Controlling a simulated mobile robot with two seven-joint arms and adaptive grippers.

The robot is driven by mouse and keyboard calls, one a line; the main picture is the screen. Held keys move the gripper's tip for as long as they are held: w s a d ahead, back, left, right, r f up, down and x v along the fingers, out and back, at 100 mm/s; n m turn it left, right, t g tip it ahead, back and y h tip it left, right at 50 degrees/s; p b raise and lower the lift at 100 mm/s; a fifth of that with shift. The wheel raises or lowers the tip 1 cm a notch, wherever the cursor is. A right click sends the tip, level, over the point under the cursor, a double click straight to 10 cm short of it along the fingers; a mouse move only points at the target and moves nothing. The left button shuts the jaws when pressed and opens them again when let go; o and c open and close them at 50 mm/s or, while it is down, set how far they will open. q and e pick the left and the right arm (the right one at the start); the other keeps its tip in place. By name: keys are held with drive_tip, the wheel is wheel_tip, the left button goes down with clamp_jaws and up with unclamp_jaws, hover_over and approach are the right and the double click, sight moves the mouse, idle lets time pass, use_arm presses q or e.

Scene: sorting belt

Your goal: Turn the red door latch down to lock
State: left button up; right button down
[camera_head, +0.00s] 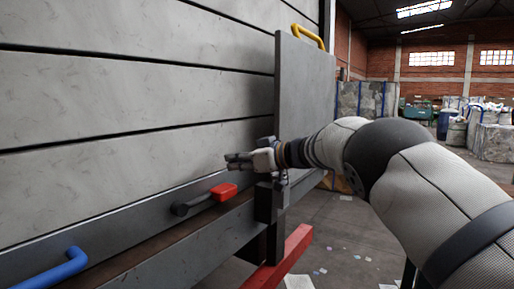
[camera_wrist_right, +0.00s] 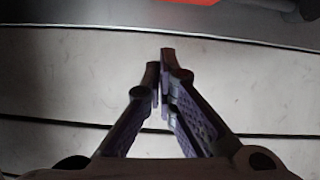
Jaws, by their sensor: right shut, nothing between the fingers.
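The red door latch (camera_head: 223,191) sits on the grey rail below the panelled door (camera_head: 120,95). Its red end points right and its dark pivot is at the left, so it lies close to level with the rail. My right gripper (camera_head: 230,160) is shut and empty, just above the red end, with a small gap in the picture. In the right wrist view the closed fingertips (camera_wrist_right: 166,56) lie over pale panels, and part of the red latch (camera_wrist_right: 195,2) shows at the top edge. My left gripper is not in view.
A blue handle (camera_head: 50,269) is at the lower left of the rail. A grey upright panel (camera_head: 303,95) with a yellow handle (camera_head: 308,36) stands behind my right wrist. A red bar (camera_head: 280,258) is low under the rail. Bales and clutter fill the right background.

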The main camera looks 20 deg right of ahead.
drive_tip(key=v, duration=0.8)
drive_tip(key=shift+s+p, duration=0.4)
drive_tip(key=shift+s, duration=0.05)
drive_tip(key=shift+d, duration=0.1)
